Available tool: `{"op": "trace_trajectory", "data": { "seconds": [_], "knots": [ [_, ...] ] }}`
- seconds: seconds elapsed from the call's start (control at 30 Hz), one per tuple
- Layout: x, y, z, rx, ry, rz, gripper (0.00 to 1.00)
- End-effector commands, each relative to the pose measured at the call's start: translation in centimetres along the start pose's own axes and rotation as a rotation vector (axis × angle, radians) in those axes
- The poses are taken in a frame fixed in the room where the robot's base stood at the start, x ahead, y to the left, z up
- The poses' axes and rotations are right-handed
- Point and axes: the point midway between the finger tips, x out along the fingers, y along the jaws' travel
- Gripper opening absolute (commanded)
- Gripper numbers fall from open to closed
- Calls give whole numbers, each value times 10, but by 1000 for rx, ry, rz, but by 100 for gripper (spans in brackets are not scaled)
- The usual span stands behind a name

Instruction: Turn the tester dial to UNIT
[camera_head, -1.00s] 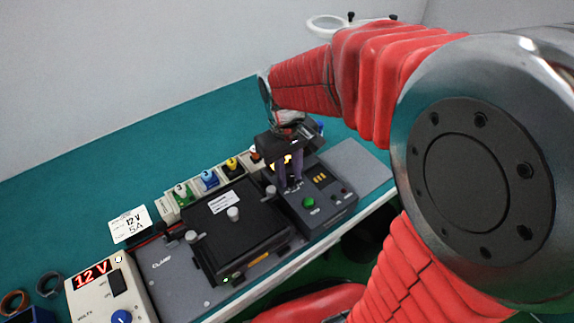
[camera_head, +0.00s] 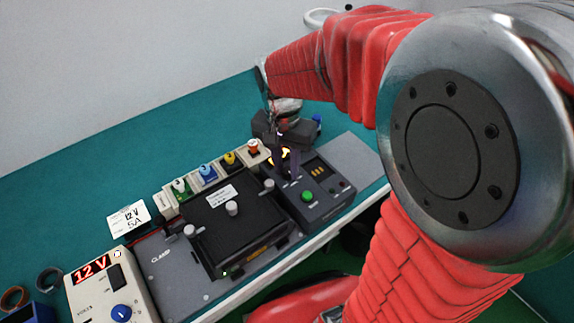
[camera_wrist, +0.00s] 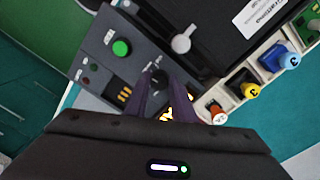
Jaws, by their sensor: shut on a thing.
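The tester (camera_head: 328,208) is a dark grey box with a green button, at the right end of the bench fixture. It also shows in the wrist view (camera_wrist: 100,62). My gripper (camera_head: 286,172) points down at the tester's back left part. In the wrist view its purple fingers (camera_wrist: 161,88) are shut on the small black dial (camera_wrist: 161,79), one on each side. The fingers hide most of the dial in the head view. The dial's markings are too small to read. A lit display on the tester is partly hidden by a finger.
A black clamp box (camera_head: 235,235) with grey knobs stands just left of the tester. A row of numbered coloured plugs (camera_head: 208,173) runs behind it. A power supply (camera_head: 112,290) reading 12 V is at the lower left. The green bench behind is mostly clear.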

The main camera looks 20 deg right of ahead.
Motion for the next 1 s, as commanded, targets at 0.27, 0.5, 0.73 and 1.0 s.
{"op": "trace_trajectory", "data": {
  "seconds": [0.27, 0.5, 0.73, 1.0],
  "knots": [
    [-2, -1, -2, 260, -8, -3, 0],
    [-2, -2, -2, 485, -19, -4, 0],
    [-2, -2, -3, 663, -28, -5, 0],
    [-2, -2, -3, 778, -33, -5, 0]
  ]
}}
